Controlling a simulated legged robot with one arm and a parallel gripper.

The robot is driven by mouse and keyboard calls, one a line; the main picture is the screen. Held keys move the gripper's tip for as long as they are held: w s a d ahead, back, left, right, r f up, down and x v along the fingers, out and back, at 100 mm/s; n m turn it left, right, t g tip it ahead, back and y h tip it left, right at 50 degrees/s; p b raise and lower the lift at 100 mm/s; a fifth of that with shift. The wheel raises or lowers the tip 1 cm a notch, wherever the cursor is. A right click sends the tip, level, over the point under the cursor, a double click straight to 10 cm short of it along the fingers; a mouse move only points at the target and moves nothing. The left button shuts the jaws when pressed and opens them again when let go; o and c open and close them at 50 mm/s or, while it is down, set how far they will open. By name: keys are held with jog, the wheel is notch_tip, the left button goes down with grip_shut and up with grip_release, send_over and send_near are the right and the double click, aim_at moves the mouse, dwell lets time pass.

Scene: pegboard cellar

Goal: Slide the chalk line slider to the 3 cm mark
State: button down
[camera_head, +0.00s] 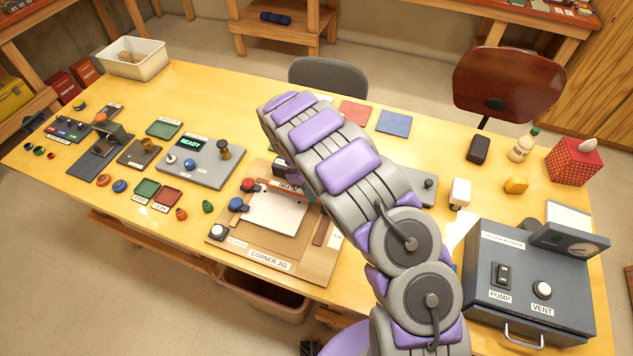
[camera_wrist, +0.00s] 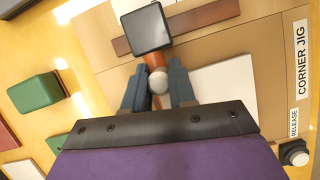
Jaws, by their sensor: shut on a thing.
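My gripper (camera_wrist: 158,88) has its two blue-grey fingers closed around a pale round knob (camera_wrist: 158,80) with an orange-brown piece (camera_wrist: 154,61) beyond it. This appears to be the chalk line slider. A dark square block (camera_wrist: 147,29) sits just past the fingertips, over a brown strip (camera_wrist: 208,18); whether it joins the knob I cannot tell. The tan corner jig (camera_head: 228,250) lies beneath, with a white sheet (camera_head: 283,212) on it, also seen in the wrist view (camera_wrist: 225,78). In the head view my arm hides the gripper and slider. No scale or 3 cm mark is readable.
A red knob (camera_head: 249,185), a blue knob (camera_head: 237,204) and a release button (camera_head: 218,231) line the jig's left side. A green block (camera_wrist: 36,92) is left of the jig in the wrist view. A grey pump box (camera_head: 525,285) stands at right.

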aim_at(292, 192)
jog(key=shift+s+a, duration=0.4)
jog(key=shift+s, duration=0.45)
jog(key=c, duration=0.9)
grip_release()
jog(key=p+v, duration=0.2)
jog(key=v, duration=1.5)
jog(key=shift+r, duration=0.15)
